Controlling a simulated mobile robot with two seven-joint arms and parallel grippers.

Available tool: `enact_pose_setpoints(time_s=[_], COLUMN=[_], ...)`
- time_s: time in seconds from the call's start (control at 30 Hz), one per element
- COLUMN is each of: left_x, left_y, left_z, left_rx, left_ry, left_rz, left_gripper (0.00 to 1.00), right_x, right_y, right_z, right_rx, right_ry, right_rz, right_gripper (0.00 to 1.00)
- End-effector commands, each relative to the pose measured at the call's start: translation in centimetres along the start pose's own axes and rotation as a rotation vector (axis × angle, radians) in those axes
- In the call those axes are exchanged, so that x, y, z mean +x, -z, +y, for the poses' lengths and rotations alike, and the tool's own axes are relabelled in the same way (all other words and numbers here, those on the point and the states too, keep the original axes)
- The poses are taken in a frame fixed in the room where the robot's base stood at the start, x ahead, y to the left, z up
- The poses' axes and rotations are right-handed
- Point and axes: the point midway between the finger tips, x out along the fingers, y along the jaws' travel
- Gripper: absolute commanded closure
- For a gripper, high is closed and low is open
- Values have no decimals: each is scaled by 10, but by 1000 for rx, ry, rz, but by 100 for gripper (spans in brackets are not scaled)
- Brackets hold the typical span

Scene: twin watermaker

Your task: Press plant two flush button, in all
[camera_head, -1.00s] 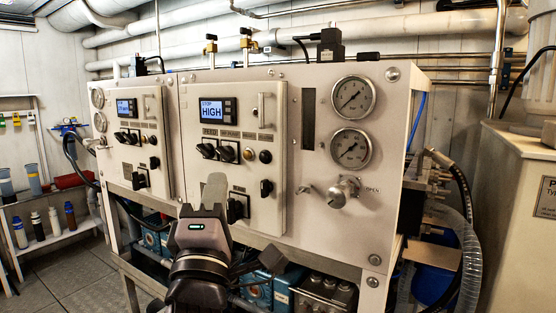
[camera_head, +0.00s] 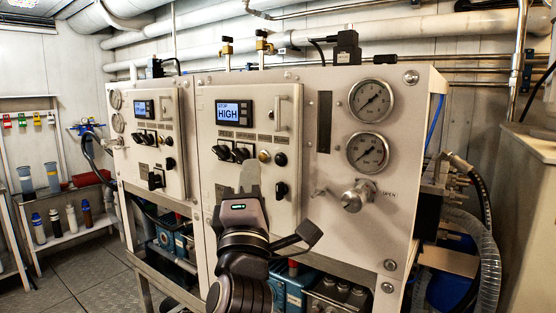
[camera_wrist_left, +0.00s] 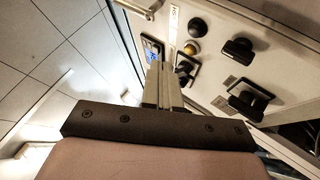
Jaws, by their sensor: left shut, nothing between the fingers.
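Two white control panels stand side by side in the head view, a farther left panel (camera_head: 172,184) and a nearer right panel (camera_head: 291,218); no plant number is legible. The right panel has a lit display (camera_head: 228,113) reading HIGH, a row of black knobs (camera_head: 223,153), a brass-coloured button (camera_head: 264,156) and a black button (camera_head: 281,159). I cannot read which is the flush button. My left gripper (camera_head: 249,170) is shut and empty, its fingertips just below the row. In the left wrist view the fingers (camera_wrist_left: 163,75) point toward the display, beside the brass-coloured button (camera_wrist_left: 191,47). My right gripper is out of view.
A black rotary switch (camera_head: 281,189) sits right of my left gripper. Two round gauges (camera_head: 371,100) and a valve knob (camera_head: 358,196) are farther right. Hoses (camera_head: 487,260) hang at the frame's right side. A shelf with bottles (camera_head: 71,219) stands far left.

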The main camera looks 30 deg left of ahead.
Motion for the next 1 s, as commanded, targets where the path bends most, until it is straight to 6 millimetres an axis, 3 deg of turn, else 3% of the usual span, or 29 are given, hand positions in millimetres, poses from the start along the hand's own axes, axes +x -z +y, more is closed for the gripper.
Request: enact_pose_setpoints(time_s=[0.13, 0.4, 1.0], left_x=[12, 25, 26], left_y=[-9, -18, -19], left_z=[-12, -19, -19], left_rx=[-1, 0, 0], left_ry=[-3, -1, 0], left_rz=[1, 0, -1], left_gripper=[100, 100, 100], right_x=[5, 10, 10], right_y=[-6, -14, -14], right_z=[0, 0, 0], right_rx=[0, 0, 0], right_ry=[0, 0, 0], right_rz=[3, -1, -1], right_gripper=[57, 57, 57])
